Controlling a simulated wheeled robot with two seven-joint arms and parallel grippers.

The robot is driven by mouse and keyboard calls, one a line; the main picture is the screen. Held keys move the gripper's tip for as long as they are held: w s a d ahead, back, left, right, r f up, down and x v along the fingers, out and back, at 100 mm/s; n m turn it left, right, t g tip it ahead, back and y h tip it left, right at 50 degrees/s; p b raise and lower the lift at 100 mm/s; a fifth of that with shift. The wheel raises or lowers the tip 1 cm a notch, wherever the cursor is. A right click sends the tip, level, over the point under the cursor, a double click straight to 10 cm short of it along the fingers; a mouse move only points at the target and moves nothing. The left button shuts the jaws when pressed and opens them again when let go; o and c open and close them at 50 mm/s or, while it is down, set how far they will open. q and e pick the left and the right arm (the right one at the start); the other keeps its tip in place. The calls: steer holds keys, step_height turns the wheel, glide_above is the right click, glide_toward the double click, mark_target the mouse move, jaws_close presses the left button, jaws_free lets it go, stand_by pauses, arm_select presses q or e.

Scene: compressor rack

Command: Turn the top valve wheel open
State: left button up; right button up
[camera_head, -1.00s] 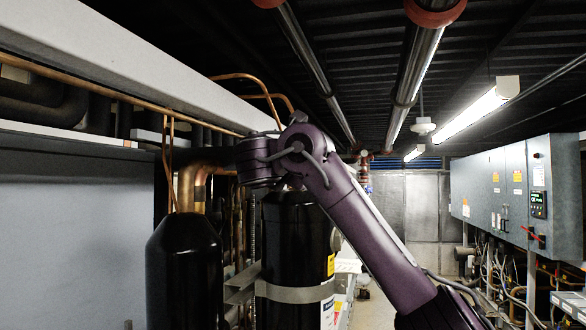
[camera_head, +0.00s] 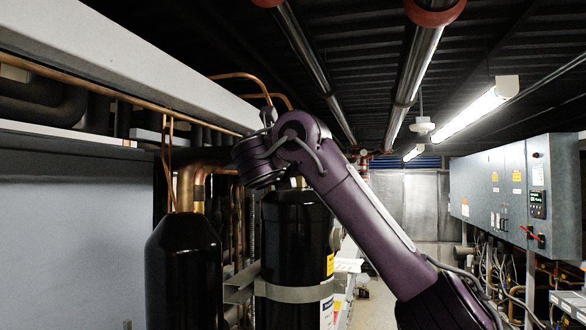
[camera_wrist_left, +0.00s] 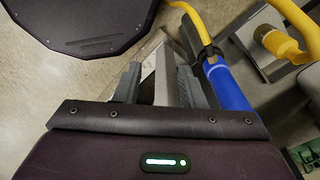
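No valve wheel can be clearly made out in either view. A small red fitting (camera_head: 363,163) shows far back beside my raised arm in the head view; it is too small to tell what it is. A purple arm of mine rises from the lower right to the middle; its gripper fingers are not visible. My left gripper (camera_wrist_left: 161,85) shows only in the left wrist view. Its two grey fingers stand apart, with a pale strip and the floor seen between them, and it seems empty.
Two black cylinders, one at left (camera_head: 184,270) and one strapped at centre (camera_head: 295,235), stand near copper pipes (camera_head: 187,187). Grey electrical cabinets (camera_head: 515,190) line the right wall. In the wrist view, a blue cylinder (camera_wrist_left: 228,88) and a yellow hose (camera_wrist_left: 196,20) lie right of the fingers.

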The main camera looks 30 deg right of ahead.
stand_by(0.4)
steer(key=o, duration=1)
steer(key=shift+w+d+f, duration=0.1)
steer(key=shift+c, duration=0.2)
steer(key=b+v, duration=0.8)
steer(key=shift+d, duration=0.1)
